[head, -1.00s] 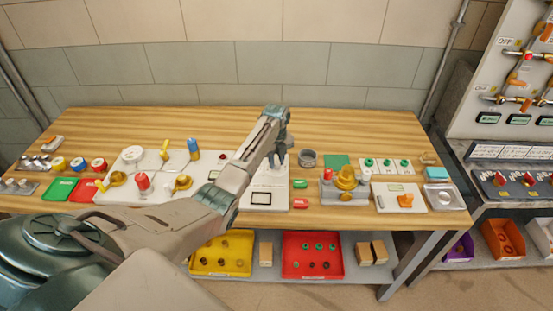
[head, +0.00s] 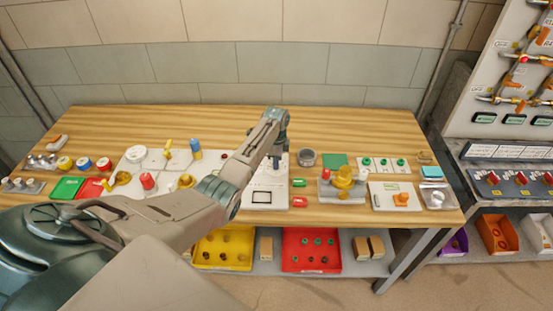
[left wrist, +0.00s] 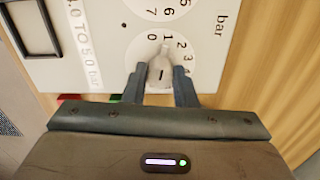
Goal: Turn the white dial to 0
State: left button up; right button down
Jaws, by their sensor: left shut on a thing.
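The white dial (left wrist: 161,72) is a pale knob with a short dark line on it, on a round white face printed with numbers. In the left wrist view its narrow end points at or close to the 1. The 0 is to the left of that, with 2 and 3 to the right. My left gripper (left wrist: 160,85) has a finger on each side of the knob and is shut on it. In the head view the left gripper (head: 278,158) reaches down at the back of a white panel (head: 268,197); the dial is hidden there. My right gripper is not in view.
A grey round pot (head: 306,158) stands just right of the gripper. Green and red blocks (head: 299,202) lie beside the panel. A board with a yellow valve (head: 343,180) is further right. The wooden table (head: 220,118) is clear along the back.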

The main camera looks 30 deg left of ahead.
pick_arm(q)
jog(key=n, duration=0.5)
jog(key=shift+r, duration=0.15)
jog(key=shift+w+n, duration=0.1)
jog(key=shift+n, duration=0.2)
dwell(0.3)
jog(key=o, duration=1)
notch_tip(320, 180, up, 11)
jog(key=b, duration=0.3)
jog(key=shift+b, duration=0.3)
jog(key=shift+f, duration=0.2)
